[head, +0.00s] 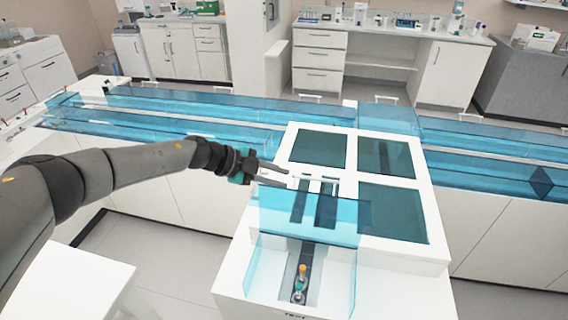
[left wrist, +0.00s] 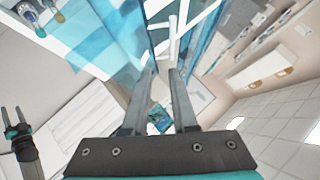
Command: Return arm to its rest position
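My left arm comes in from the left in the head view. Its gripper (head: 286,177) is in the air over the near-left part of the white track housing (head: 432,225). Its fingers are apart with nothing between them; the left wrist view (left wrist: 163,75) also shows the empty gap. A tube with an orange cap (head: 301,275) stands upright in the dark slot at the front of the housing, apart from this gripper. A second gripper, which looks like my right one (left wrist: 12,112), shows at the left edge of the left wrist view, fingers apart and empty.
A clear blue cover (head: 310,222) stands over the front slot, close below the left gripper. Blue-covered track lanes (head: 190,115) run to both sides. A white surface (head: 75,285) is at the lower left. Cabinets and benches (head: 365,50) line the back.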

